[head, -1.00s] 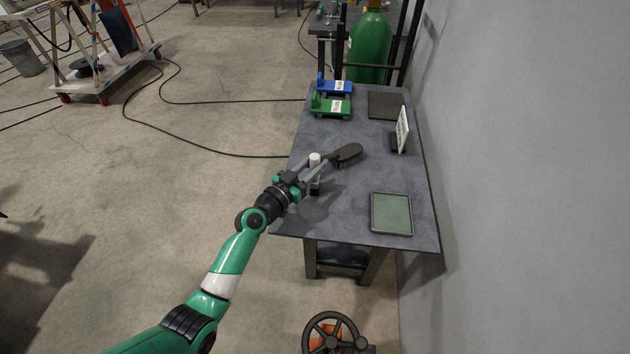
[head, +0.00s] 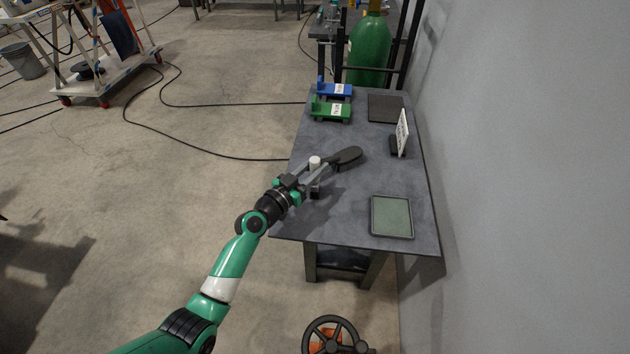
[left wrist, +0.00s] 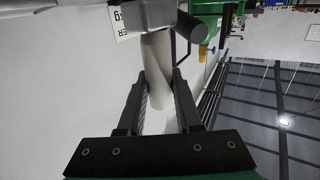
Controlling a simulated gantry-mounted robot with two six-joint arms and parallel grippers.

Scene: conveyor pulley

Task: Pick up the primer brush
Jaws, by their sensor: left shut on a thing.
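The dark oval-headed brush (head: 348,156) shows just past the fingertips of my left gripper (head: 318,170), above the table in the head view. My left gripper is shut on its handle. In the left wrist view a pale handle-like shaft (left wrist: 156,75) runs between the two fingers (left wrist: 158,100), with a blocky grey part (left wrist: 150,13) at its far end. The bristles are not clearly visible now. A white-topped cylinder (head: 315,160) shows beside the fingers; they partly cover it. My right gripper is not in view.
The dark table (head: 345,215) carries a green-topped tray (head: 391,216), a standing sign (head: 403,132), a dark flat pad (head: 385,107), and green (head: 331,110) and blue (head: 334,90) holders. A wall (head: 510,180) closes the right side. A green gas cylinder (head: 369,50) stands behind.

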